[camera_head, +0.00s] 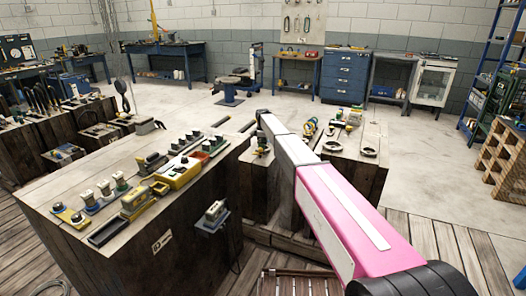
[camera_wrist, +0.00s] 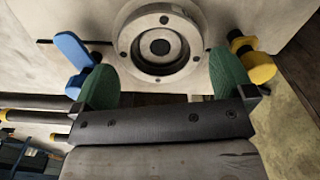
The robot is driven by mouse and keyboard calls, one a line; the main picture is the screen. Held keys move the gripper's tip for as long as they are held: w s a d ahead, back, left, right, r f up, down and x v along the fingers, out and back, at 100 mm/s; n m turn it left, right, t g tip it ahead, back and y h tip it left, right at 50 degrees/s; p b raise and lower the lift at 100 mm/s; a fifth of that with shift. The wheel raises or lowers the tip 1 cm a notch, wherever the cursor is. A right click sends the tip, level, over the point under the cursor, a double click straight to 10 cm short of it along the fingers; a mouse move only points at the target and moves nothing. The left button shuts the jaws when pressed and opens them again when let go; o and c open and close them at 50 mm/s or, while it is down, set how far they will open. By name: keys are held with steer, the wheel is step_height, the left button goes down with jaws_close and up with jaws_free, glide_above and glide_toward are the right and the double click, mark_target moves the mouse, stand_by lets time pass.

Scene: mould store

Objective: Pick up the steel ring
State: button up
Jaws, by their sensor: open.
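In the wrist view the steel ring (camera_wrist: 125,40) is a thick, pale grey round piece with small holes in its rim and a dark centre. It lies on a light surface at the top middle of the picture. My gripper (camera_wrist: 164,66) is open, with one green fingertip to the left and one to the right of the ring's near part. The fingers are empty. I cannot tell whether they touch the ring. In the head view my arm reaches over the worktops, and I cannot make out the gripper's fingers there.
In the wrist view a blue piece (camera_wrist: 72,50) stands close to the left finger and a yellow piece (camera_wrist: 258,66) close to the right one. In the head view a wooden block (camera_head: 95,185) carries several devices. Open floor (camera_head: 420,150) lies to the right.

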step_height(320, 180, down, 3)
steer(key=shift+r, duration=0.2)
steer(key=c, duration=0.9)
steer(key=shift+c, duration=0.2)
steer(key=shift+r, duration=0.1)
step_height(320, 180, up, 10)
